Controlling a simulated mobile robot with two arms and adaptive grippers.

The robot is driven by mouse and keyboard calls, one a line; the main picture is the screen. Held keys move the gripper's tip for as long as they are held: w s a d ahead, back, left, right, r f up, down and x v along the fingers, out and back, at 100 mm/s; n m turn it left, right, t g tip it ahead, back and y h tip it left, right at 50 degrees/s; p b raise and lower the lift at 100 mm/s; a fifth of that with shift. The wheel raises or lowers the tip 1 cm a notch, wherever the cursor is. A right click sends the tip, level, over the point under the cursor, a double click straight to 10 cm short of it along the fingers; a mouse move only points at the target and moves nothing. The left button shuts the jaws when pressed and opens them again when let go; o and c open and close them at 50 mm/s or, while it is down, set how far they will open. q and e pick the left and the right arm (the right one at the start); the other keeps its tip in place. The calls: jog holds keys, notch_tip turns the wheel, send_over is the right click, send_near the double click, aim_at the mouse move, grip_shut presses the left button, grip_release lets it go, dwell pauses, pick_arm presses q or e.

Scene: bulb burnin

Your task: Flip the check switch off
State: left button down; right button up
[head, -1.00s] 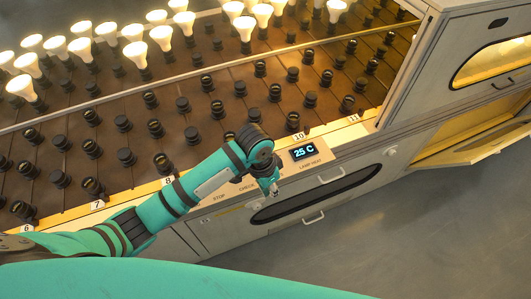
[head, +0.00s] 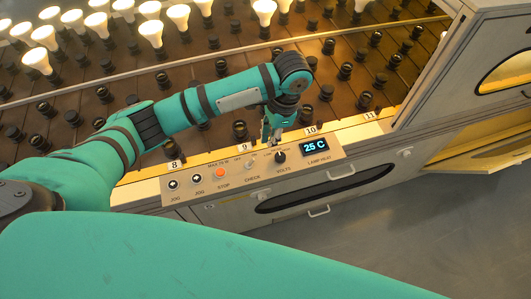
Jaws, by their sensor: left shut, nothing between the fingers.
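The check switch (head: 249,165) is a small light-coloured part above the CHECK label on the control panel (head: 234,183). It sits between the red STOP button (head: 219,172) and the black VOLTS knob (head: 280,156). It is too small to tell which way its lever points. My left gripper (head: 269,141) is shut and empty. It points down over the panel's back edge, just up and right of the switch and close to the knob in the picture. I cannot tell whether it touches anything. My right gripper is not in view.
The display (head: 315,146) reads 25 C, right of the knob. Two jog buttons (head: 185,182) are at the panel's left. Behind lies a brown rack (head: 150,85) of sockets, with lit bulbs (head: 178,14) toward the back. An open flap (head: 485,155) is at the right.

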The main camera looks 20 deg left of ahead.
aim_at(263, 163)
pick_arm(q)
jog(key=f, duration=0.3)
jog(key=a+f, duration=0.1)
jog(key=f, duration=0.2)
jog(key=s+f, duration=0.1)
jog(key=f, duration=0.2)
jog(key=shift+a+f, duration=0.3)
jog(key=shift+f, duration=0.1)
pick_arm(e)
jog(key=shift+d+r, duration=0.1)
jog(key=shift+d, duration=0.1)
pick_arm(q)
jog(key=shift+w, duration=0.1)
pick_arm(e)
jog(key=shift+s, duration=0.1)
